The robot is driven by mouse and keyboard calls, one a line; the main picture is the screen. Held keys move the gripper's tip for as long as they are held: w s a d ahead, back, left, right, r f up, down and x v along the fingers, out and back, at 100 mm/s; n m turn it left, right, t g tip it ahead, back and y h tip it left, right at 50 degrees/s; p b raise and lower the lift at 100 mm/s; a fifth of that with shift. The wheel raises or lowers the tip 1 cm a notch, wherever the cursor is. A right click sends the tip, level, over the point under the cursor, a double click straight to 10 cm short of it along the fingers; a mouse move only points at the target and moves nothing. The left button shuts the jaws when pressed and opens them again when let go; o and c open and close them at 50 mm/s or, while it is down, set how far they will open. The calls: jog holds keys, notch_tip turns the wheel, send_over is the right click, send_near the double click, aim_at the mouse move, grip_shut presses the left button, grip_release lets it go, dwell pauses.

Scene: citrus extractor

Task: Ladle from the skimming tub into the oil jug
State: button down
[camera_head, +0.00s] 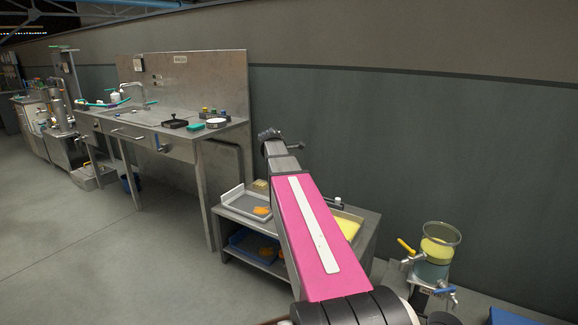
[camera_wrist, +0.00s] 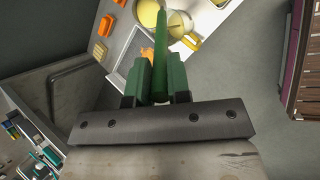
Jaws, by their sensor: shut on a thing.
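In the wrist view my gripper (camera_wrist: 160,80) is shut on an upright-looking green handle (camera_wrist: 161,45), which I take for the ladle's. Beyond the handle's far end is a pale round bowl with yellow in it (camera_wrist: 148,12); whether it is the ladle's bowl I cannot tell. Beside it is a rounded vessel holding yellow (camera_wrist: 181,22), with a yellow-orange handle (camera_wrist: 191,42), perhaps the oil jug. In the head view a clear round vessel (camera_head: 437,245) has a yellow layer above a bluish one, and taps; it may be the skimming tub. My pink arm hides the gripper there.
A low steel bench (camera_head: 236,221) carries a pale tray (camera_head: 236,199) with an orange piece, and a yellow-filled container (camera_head: 347,226), partly behind my arm. A steel sink table (camera_head: 170,135) stands to its left. A slatted brown thing (camera_wrist: 308,60) edges the wrist view.

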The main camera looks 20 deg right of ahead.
jog(key=a+f+n+t+h, duration=0.1)
jog(key=a+f+n+h, duration=0.1)
jog(key=a+f+h, duration=0.5)
jog(key=a+f+n+t+h, duration=0.1)
jog(key=a+f+h, duration=0.6)
jog(key=f, duration=0.8)
jog(key=shift+w+a+f+n+t+h, duration=0.15)
jog(key=shift+f+n+t+h, duration=0.05)
jog(key=shift+n+t+h, duration=0.25)
dwell(2.3)
dwell(1.1)
